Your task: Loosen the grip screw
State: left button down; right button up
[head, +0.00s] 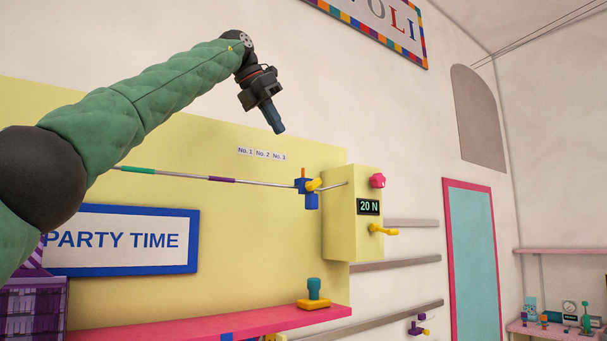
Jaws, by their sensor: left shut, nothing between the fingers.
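A blue grip (311,201) sits on a thin rod (262,182) in front of the yellow board. A yellow knob (314,185) sticks out of it, and a small orange stub (303,173) rises from its top. I cannot tell which of these is the grip screw. My left gripper (279,129) is shut and empty, pointing down, and shows above and left of the grip, clear of it in the picture. My right gripper is out of view.
A yellow box (340,240) reading "20 N" (369,207) carries a pink knob (377,181) and a yellow lever (383,230). A teal and yellow object (314,292) stands on the pink shelf (220,328). Grey rails (400,262) run right of the box.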

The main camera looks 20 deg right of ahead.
pick_arm(q)
jog(key=p, duration=0.2)
send_near(310, 184)
jog(key=p+x, duration=0.2)
jog(key=x, duration=0.4)
jog(key=shift+w+d+f, duration=0.15)
jog(key=shift+d+f, duration=0.1)
jog(key=shift+f, duration=0.1)
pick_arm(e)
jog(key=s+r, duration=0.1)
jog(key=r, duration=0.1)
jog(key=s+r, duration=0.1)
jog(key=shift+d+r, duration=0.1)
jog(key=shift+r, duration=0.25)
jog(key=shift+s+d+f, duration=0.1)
